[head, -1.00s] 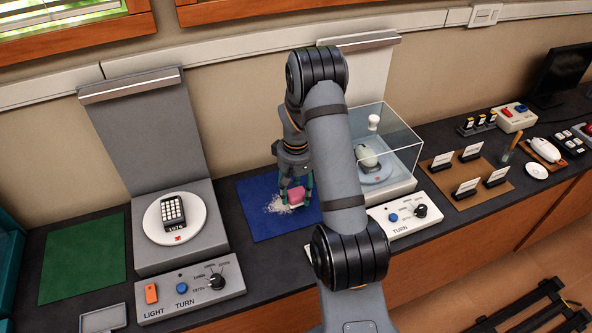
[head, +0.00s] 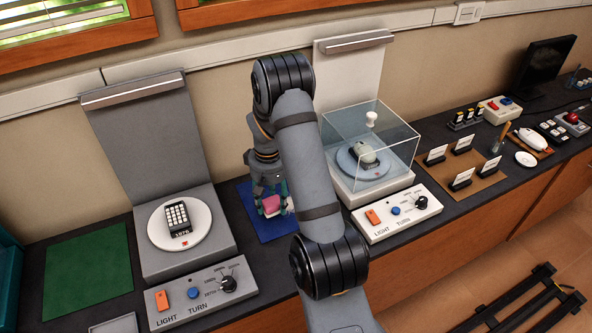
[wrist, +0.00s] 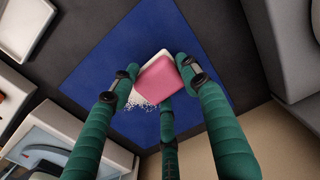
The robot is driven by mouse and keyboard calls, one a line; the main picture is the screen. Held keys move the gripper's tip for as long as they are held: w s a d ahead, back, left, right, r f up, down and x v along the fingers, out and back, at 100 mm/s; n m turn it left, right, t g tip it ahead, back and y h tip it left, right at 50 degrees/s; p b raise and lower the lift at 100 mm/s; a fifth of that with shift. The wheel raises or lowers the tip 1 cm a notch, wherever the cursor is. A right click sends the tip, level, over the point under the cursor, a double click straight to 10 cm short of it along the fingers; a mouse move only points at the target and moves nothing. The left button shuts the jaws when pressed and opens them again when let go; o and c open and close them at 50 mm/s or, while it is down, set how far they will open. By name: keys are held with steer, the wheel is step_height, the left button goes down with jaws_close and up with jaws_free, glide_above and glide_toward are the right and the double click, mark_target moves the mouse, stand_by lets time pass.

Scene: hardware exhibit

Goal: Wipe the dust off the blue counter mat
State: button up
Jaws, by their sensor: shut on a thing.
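The blue counter mat (head: 246,206) lies on the dark counter between the grey exhibit stand and the glass-cased one; my arm hides its right part. My gripper (head: 270,202), with green fingers, is shut on a pink block with a pale underside (head: 271,205), over the mat. In the wrist view the block (wrist: 158,80) sits between my fingers (wrist: 157,82). I cannot tell whether it presses on the mat. White dust (wrist: 137,99) lies on the mat beside the block, on its left in the wrist view; some shows right of it in the head view.
The grey stand with a turntable (head: 178,240) is to the left, with its control panel (head: 200,292) in front. The glass case (head: 385,145) is close on the right, with another panel (head: 398,213). A green mat (head: 88,275) lies at far left.

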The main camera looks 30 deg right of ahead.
steer(key=shift+a, duration=0.4)
steer(key=shift+a+f+p, duration=0.2)
steer(key=shift+f+p, duration=0.15)
steer(key=shift+p, duration=0.05)
steer(key=shift+w+r+p, duration=0.15)
steer(key=shift+r+p, duration=0.25)
steer(key=shift+r, duration=0.5)
steer(key=shift+d+r+p, duration=0.3)
steer(key=shift+r+p, duration=0.2)
steer(key=shift+r, duration=0.25)
step_height(320, 180, up, 2)
steer(key=shift+a+r+p, duration=0.1)
steer(key=shift+a+p, duration=0.05)
steer(key=shift+p, duration=0.7)
steer(key=shift+r+p, duration=0.6)
steer(key=shift+r, duration=0.3)
